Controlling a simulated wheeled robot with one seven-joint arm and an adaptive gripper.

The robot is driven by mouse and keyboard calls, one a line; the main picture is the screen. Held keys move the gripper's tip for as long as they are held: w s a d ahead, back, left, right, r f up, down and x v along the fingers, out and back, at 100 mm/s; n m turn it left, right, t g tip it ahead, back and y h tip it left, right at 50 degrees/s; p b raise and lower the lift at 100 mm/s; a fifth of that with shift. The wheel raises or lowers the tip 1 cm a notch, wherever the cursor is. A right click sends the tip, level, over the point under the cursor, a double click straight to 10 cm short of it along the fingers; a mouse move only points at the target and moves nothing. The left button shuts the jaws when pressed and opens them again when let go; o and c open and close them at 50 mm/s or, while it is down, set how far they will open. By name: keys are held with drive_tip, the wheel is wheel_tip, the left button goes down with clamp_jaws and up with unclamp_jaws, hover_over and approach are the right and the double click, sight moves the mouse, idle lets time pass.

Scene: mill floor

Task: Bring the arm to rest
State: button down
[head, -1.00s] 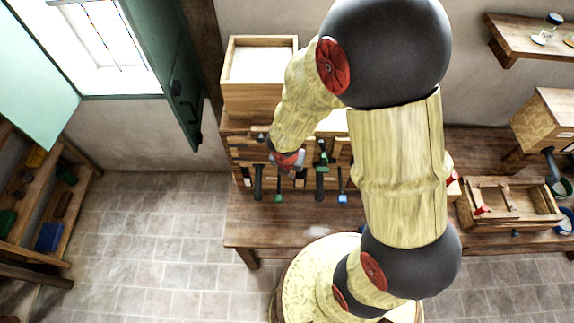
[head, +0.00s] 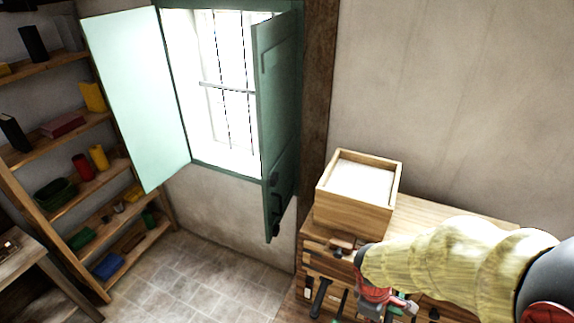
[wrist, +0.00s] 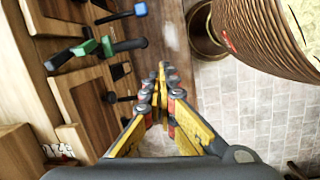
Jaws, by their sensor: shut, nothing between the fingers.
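My gripper (wrist: 162,75) is shut and empty in the wrist view, its yellow and dark fingers meeting at the tips. It hangs beside the front of the workbench, with the tiled floor below. In the head view my arm reaches in from the right edge, and my gripper (head: 385,302) shows only partly near the bottom, in front of the wooden drawers. Its fingertips cannot be made out there.
Wooden drawers (wrist: 90,100) with dark, green and blue handles stand close on the left. A wooden box (head: 352,218) stands on the bench top. A green-shuttered window (head: 278,130) and a shelf (head: 75,205) are to the left. Tiled floor (head: 215,275) is clear.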

drive_tip(key=s+a+f+m+t+y+b, duration=0.2)
drive_tip(key=m+b, duration=0.9)
drive_tip(key=b, duration=1.7)
drive_tip(key=s+a+f+t, duration=0.2)
drive_tip(key=s+f+t, duration=0.1)
drive_tip(key=shift+s+f+t+y, duration=0.2)
drive_tip(key=shift+f+t+y, duration=0.1)
drive_tip(key=shift+f, duration=0.05)
drive_tip(key=c, duration=2.6)
unclamp_jaws()
